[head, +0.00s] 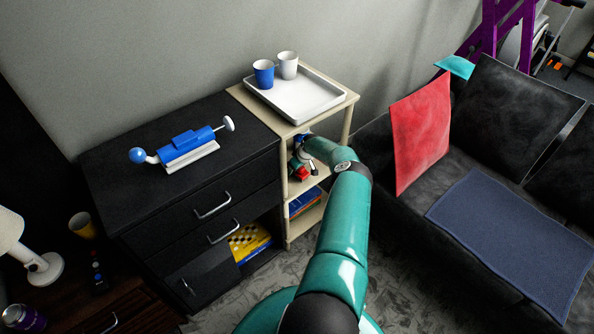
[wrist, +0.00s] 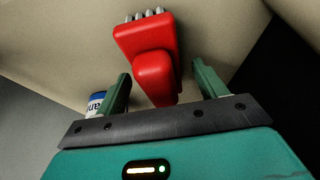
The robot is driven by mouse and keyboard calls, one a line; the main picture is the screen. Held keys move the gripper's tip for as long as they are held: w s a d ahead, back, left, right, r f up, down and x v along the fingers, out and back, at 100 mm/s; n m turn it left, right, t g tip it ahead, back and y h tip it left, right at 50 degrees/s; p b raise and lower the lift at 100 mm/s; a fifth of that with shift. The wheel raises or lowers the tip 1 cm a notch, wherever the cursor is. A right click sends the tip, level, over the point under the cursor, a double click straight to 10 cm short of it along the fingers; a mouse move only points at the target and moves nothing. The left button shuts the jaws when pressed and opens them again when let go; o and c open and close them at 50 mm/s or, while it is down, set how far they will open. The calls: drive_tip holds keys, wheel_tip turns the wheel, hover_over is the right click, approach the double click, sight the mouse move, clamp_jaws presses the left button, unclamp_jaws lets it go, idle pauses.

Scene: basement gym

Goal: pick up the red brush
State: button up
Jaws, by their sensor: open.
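The red brush (wrist: 148,45) shows large in the wrist view, with pale bristles at its top end and a rounded red handle toward me. In the head view a small red part of the brush (head: 301,173) shows in the beige shelf unit (head: 345,115), below its top. My gripper (wrist: 162,75) is open, with one green finger on each side of the brush handle. Gaps show between the handle and both fingers. My gripper (head: 299,166) is partly hidden by my arm in the head view.
A can (wrist: 96,101) with a blue rim stands left of my left finger. A white tray (head: 318,112) with a blue cup (head: 263,74) and a white cup (head: 288,65) sits on the shelf unit. A black cabinet (head: 110,185) is left and a dark sofa (head: 385,205) right.

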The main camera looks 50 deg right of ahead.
drive_tip(key=shift+c, duration=0.4)
drive_tip(key=c, duration=1)
drive_tip(key=shift+c, duration=0.2)
drive_tip(key=shift+r, duration=0.1)
drive_tip(key=shift+d+r, duration=0.1)
drive_tip(key=shift+r, duration=0.4)
wheel_tip(320, 180, up, 2)
drive_tip(key=shift+r, duration=0.1)
drive_tip(key=shift+s, duration=0.65)
drive_tip(key=s+a, duration=0.2)
drive_tip(key=s, duration=1.4)
drive_tip(key=shift+s+a, duration=0.25)
drive_tip(key=shift+a, duration=0.05)
